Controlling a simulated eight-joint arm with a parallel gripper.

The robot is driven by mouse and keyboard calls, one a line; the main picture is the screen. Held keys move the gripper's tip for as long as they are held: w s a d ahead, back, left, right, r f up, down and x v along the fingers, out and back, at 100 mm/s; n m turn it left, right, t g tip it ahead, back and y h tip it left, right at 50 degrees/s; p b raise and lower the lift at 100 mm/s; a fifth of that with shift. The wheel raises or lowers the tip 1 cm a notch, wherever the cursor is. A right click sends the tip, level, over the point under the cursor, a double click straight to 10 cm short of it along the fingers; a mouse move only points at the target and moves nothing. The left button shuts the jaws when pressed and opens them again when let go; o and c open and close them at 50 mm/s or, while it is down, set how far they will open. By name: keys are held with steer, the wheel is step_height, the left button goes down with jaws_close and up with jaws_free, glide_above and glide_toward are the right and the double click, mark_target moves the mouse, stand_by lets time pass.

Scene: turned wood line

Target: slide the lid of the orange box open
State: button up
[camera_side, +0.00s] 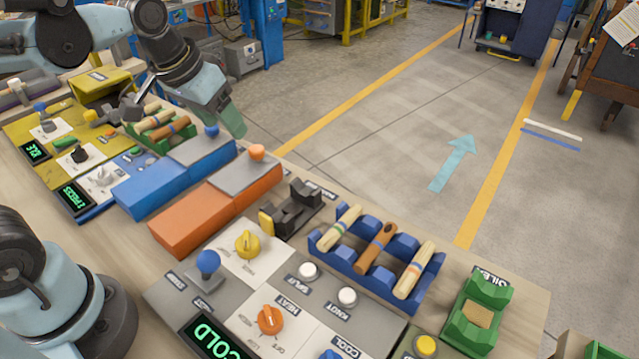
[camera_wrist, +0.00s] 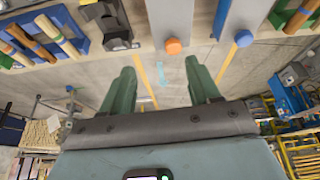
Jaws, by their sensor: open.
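The orange box (camera_side: 195,222) lies on the bench in the side view, left of centre. A grey lid (camera_side: 243,173) covers its far part, with an orange knob (camera_side: 257,152) at the lid's far end. In the wrist view the grey lid (camera_wrist: 171,17) and orange knob (camera_wrist: 173,46) show at top centre. My gripper (camera_side: 236,124) hangs beyond the far bench edge, above and beyond the blue box's end. Its green fingers (camera_wrist: 162,70) are spread apart and empty in the wrist view. The knob appears ahead of the gap between them, apart from both.
A blue box (camera_side: 155,192) with a grey lid and blue knob (camera_side: 211,131) stands close to the left. A black holder (camera_side: 297,208) and a blue rack (camera_side: 345,270) of wooden pieces stand to the right. Open floor lies beyond the bench edge.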

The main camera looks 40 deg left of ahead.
mark_target(256, 148)
steer(key=w+a+r+n+g, duration=0.1)
steer(key=w+a+g, duration=0.3)
steer(key=w, duration=0.5)
steer(key=shift+g, duration=0.3)
steer(key=f, duration=0.4)
steer(key=d+f, duration=0.1)
steer(key=f, duration=0.6)
steer(key=shift+s+d+f, duration=0.1)
steer(key=shift+d+f, duration=0.1)
steer(key=shift+f, duration=0.2)
jaws_close()
